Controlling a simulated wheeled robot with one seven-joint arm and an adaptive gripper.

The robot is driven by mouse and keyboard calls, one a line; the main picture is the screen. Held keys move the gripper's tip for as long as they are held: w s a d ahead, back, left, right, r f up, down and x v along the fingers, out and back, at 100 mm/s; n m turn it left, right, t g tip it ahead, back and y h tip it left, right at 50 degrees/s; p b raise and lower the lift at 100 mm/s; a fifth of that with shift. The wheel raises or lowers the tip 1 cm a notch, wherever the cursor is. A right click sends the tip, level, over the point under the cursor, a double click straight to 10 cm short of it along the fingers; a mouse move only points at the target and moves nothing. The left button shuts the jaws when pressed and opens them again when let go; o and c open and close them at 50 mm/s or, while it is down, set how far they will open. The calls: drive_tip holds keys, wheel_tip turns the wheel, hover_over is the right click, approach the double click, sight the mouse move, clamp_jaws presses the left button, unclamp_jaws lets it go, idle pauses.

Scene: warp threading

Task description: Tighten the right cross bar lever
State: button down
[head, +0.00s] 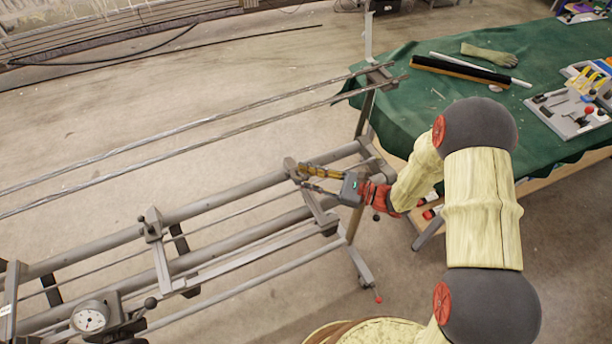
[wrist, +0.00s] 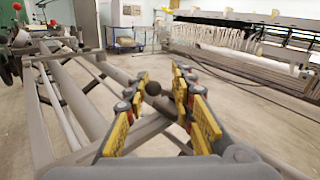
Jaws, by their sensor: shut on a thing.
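The right cross bar (head: 319,211) spans the two long grey tubes of the metal frame. My gripper (head: 302,174) is at its upper end, coming in from the right. In the wrist view, the dark round knob of the right cross bar lever (wrist: 153,88) is between the yellow-padded fingers of my gripper (wrist: 160,92). The gripper is shut on the lever. The fingers hide most of the lever in the head view, and its exact angle cannot be told.
Another cross bar (head: 161,258) with a ball-knobbed lever (head: 142,220) stands further left on the frame. A round dial (head: 90,317) is at lower left. A green-covered table (head: 425,128) with tools and a glove (head: 489,54) is at right. Thin rails run above the frame.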

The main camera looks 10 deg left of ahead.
drive_tip(key=f+b, duration=0.1)
drive_tip(key=n+y+b, duration=0.1)
drive_tip(key=b, duration=0.1)
drive_tip(key=shift+s+d+f, duration=0.1)
drive_tip(key=shift+s+f, duration=0.2)
drive_tip(key=shift+f, duration=0.1)
drive_tip(key=shift+s+d+f+n+y+b, duration=0.15)
drive_tip(key=shift+f+n+y+b, duration=0.1)
drive_tip(key=shift+n+y+b, duration=0.65)
drive_tip(key=c, duration=1.6)
unclamp_jaws()
drive_tip(key=shift+o, duration=0.5)
drive_tip(key=shift+r, duration=0.1)
drive_tip(key=shift+r, duration=0.1)
